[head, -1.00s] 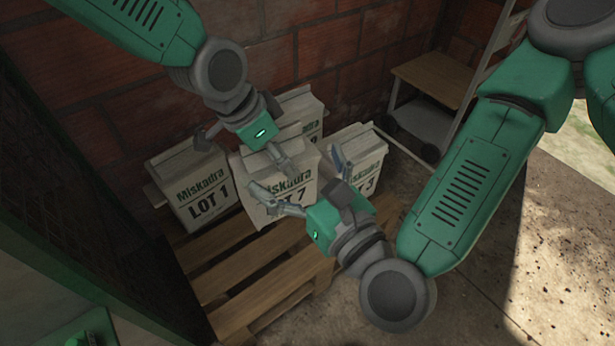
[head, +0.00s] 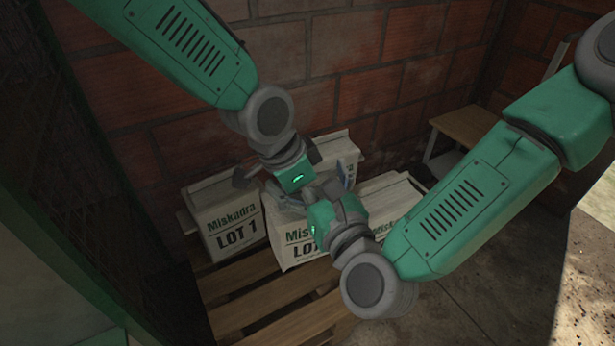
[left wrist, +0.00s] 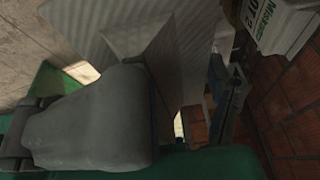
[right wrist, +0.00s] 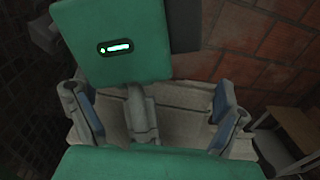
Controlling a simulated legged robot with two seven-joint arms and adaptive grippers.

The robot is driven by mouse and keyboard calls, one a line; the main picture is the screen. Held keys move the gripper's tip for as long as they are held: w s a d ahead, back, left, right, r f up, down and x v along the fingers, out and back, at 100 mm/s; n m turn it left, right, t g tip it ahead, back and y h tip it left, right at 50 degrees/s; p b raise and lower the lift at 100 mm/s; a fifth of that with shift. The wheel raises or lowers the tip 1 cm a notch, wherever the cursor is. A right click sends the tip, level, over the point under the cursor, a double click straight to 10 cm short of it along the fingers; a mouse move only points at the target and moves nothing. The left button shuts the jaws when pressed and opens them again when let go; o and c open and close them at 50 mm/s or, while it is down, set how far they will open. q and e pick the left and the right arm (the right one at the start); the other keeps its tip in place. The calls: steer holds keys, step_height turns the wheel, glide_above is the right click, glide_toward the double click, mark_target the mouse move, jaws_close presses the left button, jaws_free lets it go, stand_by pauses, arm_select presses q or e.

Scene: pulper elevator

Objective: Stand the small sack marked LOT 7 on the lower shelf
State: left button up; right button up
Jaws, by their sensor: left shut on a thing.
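The small sack marked LOT 7 (head: 290,250) stands on a wooden pallet; in the head view my right gripper hides part of its label. My left gripper (head: 283,188) is shut on the top of this sack. My right gripper (head: 318,190) is beside it, open, its fingers spread over the sack top. In the right wrist view the pale sack top (right wrist: 180,112) lies between my right fingers. The stand at the right has a wooden upper board (head: 465,127) and a lower shelf (head: 445,163), partly hidden by my right arm.
The LOT 1 sack (head: 228,222) stands close on the left. Another sack (head: 385,200) is close on the right and one (head: 335,148) is behind. The pallet (head: 245,290) has bare slats in front. A brick wall (head: 370,70) closes the back.

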arm_select(q)
steer(key=shift+d+r, duration=0.1)
steer(key=shift+d, duration=0.05)
arm_select(e)
steer(key=shift+s+a, duration=0.1)
steer(key=shift+a, duration=0.1)
steer(key=c, duration=0.6)
arm_select(q)
steer(key=o, duration=1.4)
arm_select(e)
steer(key=shift+r, duration=0.15)
steer(key=shift+c, duration=0.3)
arm_select(q)
steer(key=o, duration=0.4)
steer(key=shift+c, duration=0.2)
